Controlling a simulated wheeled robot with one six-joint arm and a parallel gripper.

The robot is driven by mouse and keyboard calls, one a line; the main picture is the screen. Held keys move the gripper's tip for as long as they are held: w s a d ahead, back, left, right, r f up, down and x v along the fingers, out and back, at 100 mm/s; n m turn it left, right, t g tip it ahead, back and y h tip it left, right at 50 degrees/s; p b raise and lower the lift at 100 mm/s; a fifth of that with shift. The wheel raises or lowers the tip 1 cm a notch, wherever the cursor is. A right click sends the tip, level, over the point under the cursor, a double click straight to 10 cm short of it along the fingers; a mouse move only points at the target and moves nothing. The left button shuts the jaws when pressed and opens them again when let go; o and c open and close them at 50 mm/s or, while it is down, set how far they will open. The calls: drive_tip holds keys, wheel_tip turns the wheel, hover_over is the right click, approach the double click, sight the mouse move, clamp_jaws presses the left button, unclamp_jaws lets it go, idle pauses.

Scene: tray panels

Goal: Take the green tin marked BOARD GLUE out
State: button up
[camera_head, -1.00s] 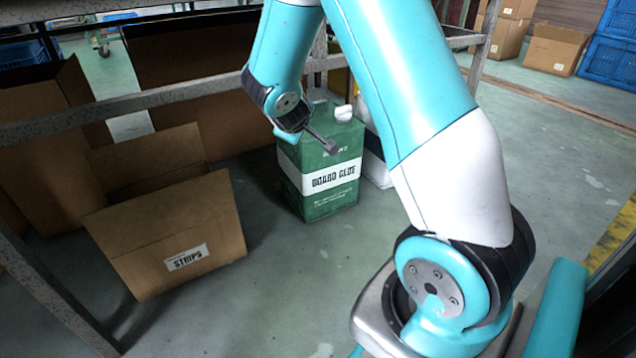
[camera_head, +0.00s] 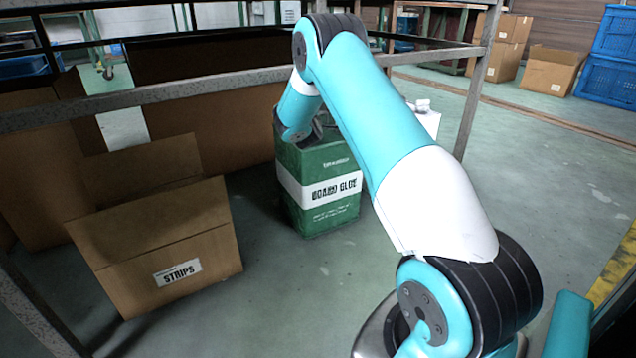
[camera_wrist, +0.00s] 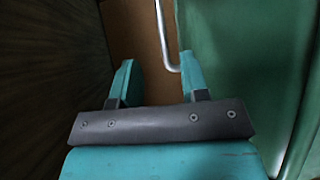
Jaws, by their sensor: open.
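The green tin (camera_head: 318,206) stands upright on the floor, with a white band reading BOARD GLUE on its front. My arm hides much of its top. My gripper (camera_wrist: 157,60) is open, with nothing between its teal fingers. In the head view its fingers are hidden at the tin's top, behind my wrist. In the wrist view a large green surface, apparently the tin (camera_wrist: 240,60), fills the right side, close beside the right finger. A thin bent metal rod, perhaps a handle (camera_wrist: 163,40), shows just beyond the fingers, nearer the right one.
An open carton marked STRIPS (camera_head: 205,235) stands left of the tin, with larger brown cartons (camera_head: 205,110) behind. A grey metal rail (camera_head: 180,92) crosses above. A white container (camera_head: 425,118) shows partly behind my arm. Floor in front of the tin is clear.

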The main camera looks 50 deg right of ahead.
drive_tip(key=shift+x, duration=0.75)
drive_tip(key=b+x, duration=0.2)
drive_tip(key=f+b+x, duration=0.1)
drive_tip(key=b+x, duration=0.1)
drive_tip(key=b, duration=0.1)
drive_tip(key=shift+w, duration=0.2)
drive_tip(key=shift+w+d+r, duration=0.15)
drive_tip(key=shift+w+d, duration=0.1)
drive_tip(key=shift+w, duration=0.05)
clamp_jaws()
idle(0.3)
drive_tip(key=shift+r, duration=0.3)
